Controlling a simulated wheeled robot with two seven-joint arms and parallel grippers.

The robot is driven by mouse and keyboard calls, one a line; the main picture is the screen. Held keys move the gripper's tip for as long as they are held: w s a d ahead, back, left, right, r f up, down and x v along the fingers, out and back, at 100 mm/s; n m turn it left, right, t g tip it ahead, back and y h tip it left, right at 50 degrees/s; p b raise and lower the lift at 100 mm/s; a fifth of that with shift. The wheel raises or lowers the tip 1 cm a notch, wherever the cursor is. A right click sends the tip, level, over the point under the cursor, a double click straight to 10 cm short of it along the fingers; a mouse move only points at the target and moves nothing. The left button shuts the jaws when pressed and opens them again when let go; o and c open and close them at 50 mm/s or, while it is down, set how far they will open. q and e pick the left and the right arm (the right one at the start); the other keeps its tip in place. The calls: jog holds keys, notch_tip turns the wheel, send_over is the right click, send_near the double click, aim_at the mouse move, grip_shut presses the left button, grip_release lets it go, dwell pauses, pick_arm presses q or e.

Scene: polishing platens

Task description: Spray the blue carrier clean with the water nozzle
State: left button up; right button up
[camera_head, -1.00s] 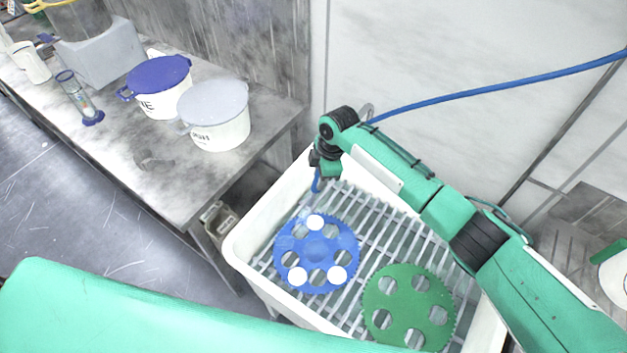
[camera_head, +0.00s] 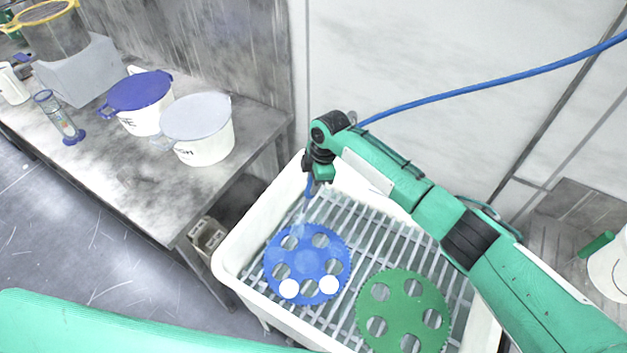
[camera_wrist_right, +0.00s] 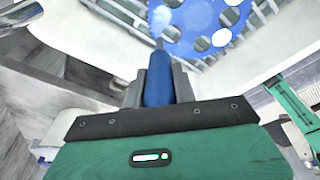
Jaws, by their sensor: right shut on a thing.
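The blue carrier (camera_head: 307,262), a toothed disc with several round holes, lies on the slatted rack of the white sink (camera_head: 229,254). White discs show in two of its holes at the near side. My right gripper (camera_head: 312,180) is above the carrier's far edge, shut on the blue water nozzle (camera_head: 309,188), which points down at the carrier. In the right wrist view the nozzle (camera_wrist_right: 158,84) sits between the fingers, with a whitish spray patch on the carrier (camera_wrist_right: 200,22) by its tip. My left gripper is not in view.
A green carrier (camera_head: 385,332) lies on the rack at the right. A blue hose (camera_head: 480,92) runs along the wall. The bench at left holds a blue-lidded tub (camera_head: 140,103), a grey-lidded tub (camera_head: 205,150) and a cylinder (camera_head: 60,118).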

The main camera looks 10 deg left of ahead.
jog(key=shift+s+r+p, duration=0.15)
jog(key=shift+s+p, duration=0.45)
jog(key=shift+p, duration=0.15)
jog(key=s+a+p, duration=0.1)
jog(key=s+p, duration=0.6)
jog(key=s, duration=1.1)
jog(key=shift+s+a, duration=0.25)
jog(key=shift+s, duration=0.05)
dwell(0.7)
jog(key=w+d, duration=0.3)
jog(key=d, duration=0.9)
dwell(0.6)
jog(key=shift+a, duration=0.1)
dwell(0.6)
